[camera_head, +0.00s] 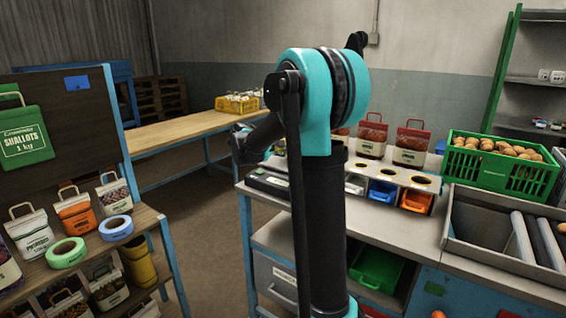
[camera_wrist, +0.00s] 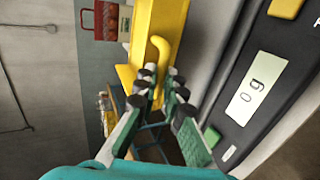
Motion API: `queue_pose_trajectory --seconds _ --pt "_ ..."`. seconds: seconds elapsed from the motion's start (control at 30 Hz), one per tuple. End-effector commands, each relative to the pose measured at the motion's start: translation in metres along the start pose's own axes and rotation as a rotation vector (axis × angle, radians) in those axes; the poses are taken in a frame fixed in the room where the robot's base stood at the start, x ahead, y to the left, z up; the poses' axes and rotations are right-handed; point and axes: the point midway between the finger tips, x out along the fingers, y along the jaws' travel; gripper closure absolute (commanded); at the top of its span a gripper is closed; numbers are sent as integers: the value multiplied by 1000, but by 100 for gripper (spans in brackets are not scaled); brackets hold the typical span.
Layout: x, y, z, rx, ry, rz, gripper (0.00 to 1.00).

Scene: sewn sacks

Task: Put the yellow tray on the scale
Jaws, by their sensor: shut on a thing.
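The yellow tray (camera_wrist: 158,22) fills the upper middle of the wrist view, with a curved yellow handle towards me. My gripper (camera_wrist: 160,82) is shut on that handle. The scale (camera_wrist: 236,122) is at the right of the wrist view, close beside the tray; its display reads 0 g. Whether the tray touches the scale I cannot tell. In the head view the scale (camera_head: 268,184) lies at the left end of the grey workbench, partly behind my arm. The held tray and my gripper's fingers are hidden there.
The workbench (camera_head: 300,200) also bears a rack with blue and orange bins (camera_head: 416,201), several small sacks (camera_head: 411,146) and a green crate (camera_head: 500,174). A shelf with sacks and tape rolls (camera_head: 66,252) stands at left. A yellow crate (camera_head: 236,105) sits on the back table.

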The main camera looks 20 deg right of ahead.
Motion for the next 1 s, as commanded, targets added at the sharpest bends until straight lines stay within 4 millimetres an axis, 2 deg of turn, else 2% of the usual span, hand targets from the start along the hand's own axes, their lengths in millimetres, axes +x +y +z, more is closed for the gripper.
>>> queue_pose_trajectory --seconds 0.4,0.63,0.67,0.8,1.0 --pt "19 -37 0 0 0 0 100" --pt "20 -39 0 0 0 0 100" --pt "20 -39 0 0 0 0 88" --pt "20 -39 0 0 0 0 70" --pt "20 -38 0 0 0 0 70"
